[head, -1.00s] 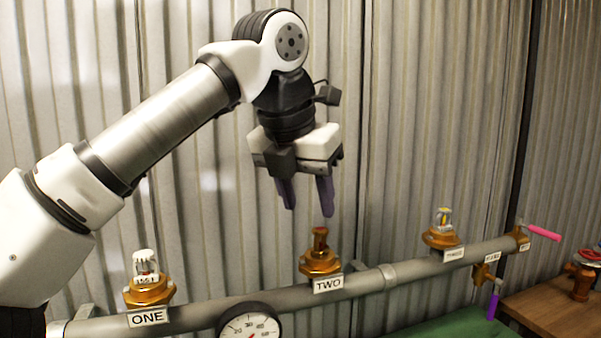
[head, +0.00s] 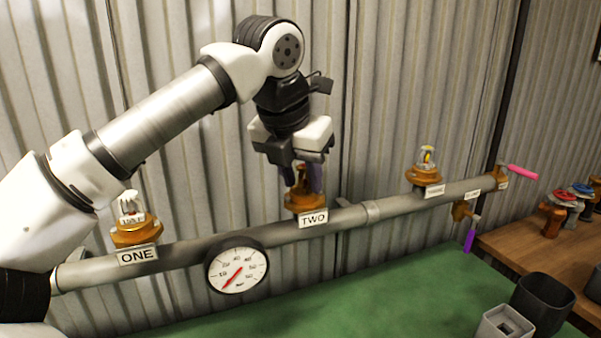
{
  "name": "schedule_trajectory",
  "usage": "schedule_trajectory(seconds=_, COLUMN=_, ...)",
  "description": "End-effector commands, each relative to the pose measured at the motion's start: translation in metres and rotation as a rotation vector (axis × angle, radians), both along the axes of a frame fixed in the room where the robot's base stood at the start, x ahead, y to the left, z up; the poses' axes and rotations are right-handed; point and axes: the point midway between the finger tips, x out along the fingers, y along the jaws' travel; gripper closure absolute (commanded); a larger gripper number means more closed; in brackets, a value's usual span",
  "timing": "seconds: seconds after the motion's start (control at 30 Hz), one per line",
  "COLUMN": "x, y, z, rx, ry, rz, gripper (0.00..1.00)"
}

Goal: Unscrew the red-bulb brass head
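The brass head (head: 300,176) stands upright in the orange-brown fitting (head: 305,201) above the label TWO on the grey pipe. No bulb colour shows clearly on it, as my gripper partly covers it. My gripper (head: 304,178) points down from above and its dark purple fingers reach the height of this head. One finger shows just right of the head; the other is mostly hidden. I cannot tell whether the fingers touch it.
A silvery head (head: 129,205) stands at ONE and a yellow-bulb head (head: 426,157) at the third fitting. A round gauge (head: 238,270) hangs below the pipe. Pink (head: 522,172) and purple (head: 470,240) handles are at right. Dark (head: 543,303) and grey (head: 503,322) containers stand lower right.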

Motion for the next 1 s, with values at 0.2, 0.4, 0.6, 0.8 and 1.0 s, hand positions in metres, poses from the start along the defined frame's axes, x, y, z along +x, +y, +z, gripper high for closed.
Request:
schedule_trajectory(seconds=0.2, x=0.0000, y=0.0000, z=0.0003, rx=0.000, ry=0.000, rz=0.000, gripper=0.95)
schedule_trajectory(seconds=0.4, x=-0.0003, y=-0.0005, z=-0.0004, rx=0.002, ry=-0.001, rz=0.025, gripper=1.00)
schedule_trajectory(seconds=0.6, x=-0.0010, y=-0.0040, z=-0.0019, rx=0.007, ry=-0.005, rz=0.283, gripper=1.00)
schedule_trajectory(seconds=0.8, x=-0.0013, y=-0.0064, z=0.0025, rx=0.001, ry=0.000, rz=0.476, gripper=1.00)
schedule_trajectory(seconds=1.0, x=-0.0015, y=-0.0063, z=0.0009, rx=0.000, ry=0.000, rz=0.503, gripper=1.00)
